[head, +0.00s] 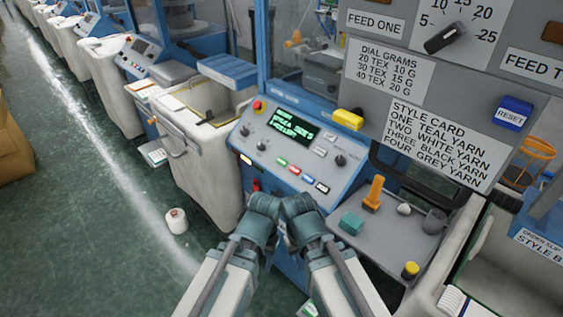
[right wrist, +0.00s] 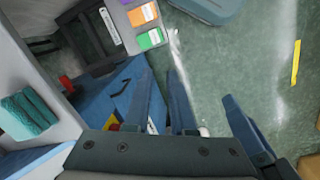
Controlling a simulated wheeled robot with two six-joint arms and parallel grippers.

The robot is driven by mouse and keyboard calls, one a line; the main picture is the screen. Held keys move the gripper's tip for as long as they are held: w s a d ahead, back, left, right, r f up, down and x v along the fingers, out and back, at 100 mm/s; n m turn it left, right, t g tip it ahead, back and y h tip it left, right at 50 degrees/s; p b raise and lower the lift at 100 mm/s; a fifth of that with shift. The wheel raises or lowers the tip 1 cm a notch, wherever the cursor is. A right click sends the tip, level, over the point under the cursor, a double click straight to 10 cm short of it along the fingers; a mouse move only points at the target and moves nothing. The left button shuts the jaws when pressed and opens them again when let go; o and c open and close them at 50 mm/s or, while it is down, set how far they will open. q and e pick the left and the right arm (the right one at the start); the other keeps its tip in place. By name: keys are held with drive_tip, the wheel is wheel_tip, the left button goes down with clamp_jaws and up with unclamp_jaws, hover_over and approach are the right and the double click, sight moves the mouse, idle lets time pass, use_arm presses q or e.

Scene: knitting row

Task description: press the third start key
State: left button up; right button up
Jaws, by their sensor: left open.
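A row of small keys is on the sloped blue-and-grey console (head: 345,170) in the head view. My left gripper (head: 263,203) and right gripper (head: 297,206) are side by side below the row, apart from the keys as far as I can tell. The right wrist view shows the right gripper's fingers (right wrist: 195,105) spread, with nothing gripped. The left fingertips are hard to make out.
A lit green screen (head: 296,127) is above the keys. A grey shelf (head: 385,233) at right holds a teal block (head: 351,223) and an orange-handled tool (head: 374,192). A white bin (head: 200,165) stands left. A white cone (head: 176,220) is on the floor.

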clamp_jaws()
idle(1.4)
